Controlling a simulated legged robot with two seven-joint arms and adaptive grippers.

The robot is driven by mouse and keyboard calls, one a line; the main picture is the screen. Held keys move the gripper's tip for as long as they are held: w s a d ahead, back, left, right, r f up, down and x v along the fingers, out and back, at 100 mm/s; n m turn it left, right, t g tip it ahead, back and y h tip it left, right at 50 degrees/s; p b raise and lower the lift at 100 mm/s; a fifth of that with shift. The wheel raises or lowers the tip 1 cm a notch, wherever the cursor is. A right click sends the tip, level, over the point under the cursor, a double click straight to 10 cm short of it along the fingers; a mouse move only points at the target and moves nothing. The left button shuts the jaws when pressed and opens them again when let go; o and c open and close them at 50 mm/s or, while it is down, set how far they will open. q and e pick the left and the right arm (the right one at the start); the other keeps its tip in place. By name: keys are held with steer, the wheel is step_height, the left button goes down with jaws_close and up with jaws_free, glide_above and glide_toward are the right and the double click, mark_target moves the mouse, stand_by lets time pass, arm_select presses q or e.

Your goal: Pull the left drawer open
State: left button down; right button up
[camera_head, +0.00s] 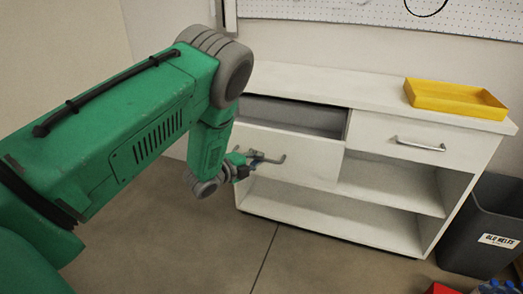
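The left drawer (297,155) of the white cabinet (310,84) is pulled out, and its dark grey inside (295,115) shows behind the white front. Its metal handle (270,159) is at the left part of that front. My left gripper (250,163) is at the handle's left end. The gripper is small and partly covered by its own wrist, so I cannot tell whether its fingers are closed around the handle. The right drawer (420,144) is shut, with a metal handle across its front. My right gripper is not in view.
A yellow tray (455,97) sits on the cabinet top at the right. Red and blue items show at the bottom right corner. The open shelves below are empty.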

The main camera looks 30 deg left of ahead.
arm_select(q)
steer(key=shift+s+f, duration=0.2)
steer(key=shift+s, duration=0.05)
steer(key=c, duration=1.6)
jaws_free()
steer(key=shift+a, duration=0.1)
steer(key=shift+w, duration=0.1)
steer(key=shift+s+r, duration=0.1)
steer(key=shift+s, duration=0.1)
steer(key=v, duration=1.1)
steer(key=shift+s+a, duration=0.2)
steer(key=shift+s, duration=0.05)
